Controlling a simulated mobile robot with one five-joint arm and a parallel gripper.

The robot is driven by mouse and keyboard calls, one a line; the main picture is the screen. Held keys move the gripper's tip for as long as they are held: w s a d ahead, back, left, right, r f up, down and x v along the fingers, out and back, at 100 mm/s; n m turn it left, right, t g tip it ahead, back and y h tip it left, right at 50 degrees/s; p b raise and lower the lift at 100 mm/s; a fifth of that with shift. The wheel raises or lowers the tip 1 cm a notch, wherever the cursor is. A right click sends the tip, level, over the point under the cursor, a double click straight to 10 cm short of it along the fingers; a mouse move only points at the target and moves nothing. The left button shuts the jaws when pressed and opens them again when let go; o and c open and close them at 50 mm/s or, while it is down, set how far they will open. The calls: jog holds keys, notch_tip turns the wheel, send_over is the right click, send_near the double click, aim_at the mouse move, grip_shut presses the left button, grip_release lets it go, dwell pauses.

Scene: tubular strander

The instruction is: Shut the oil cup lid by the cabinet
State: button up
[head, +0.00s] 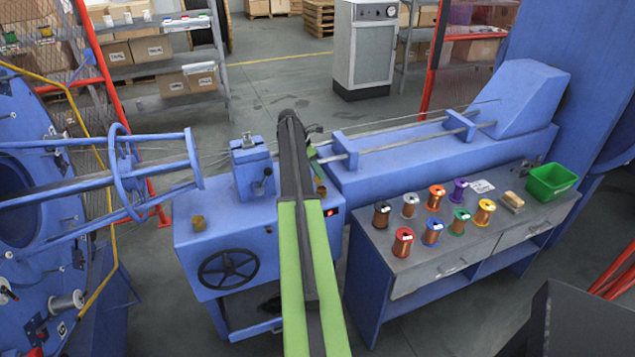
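Two small brass-coloured cups stand on top of the blue machine housing (225,270) in the middle of the head view. One brass cup (198,223) is at the left of the housing top, clear of my arm. The other brass cup (320,190) is just right of my green and black arm, close beside it. Both are too small to tell how their lids stand. My arm reaches up and away over the housing.
A grey-and-white cabinet (364,50) stands on the floor behind. A workbench (380,262) at right carries several wire spools and a green bin (551,182). A blue rotating frame (125,175) is at left. A handwheel (228,269) sits on the housing front. Open floor lies behind.

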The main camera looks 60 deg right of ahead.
jog(key=shift+c, duration=0.3)
grip_shut()
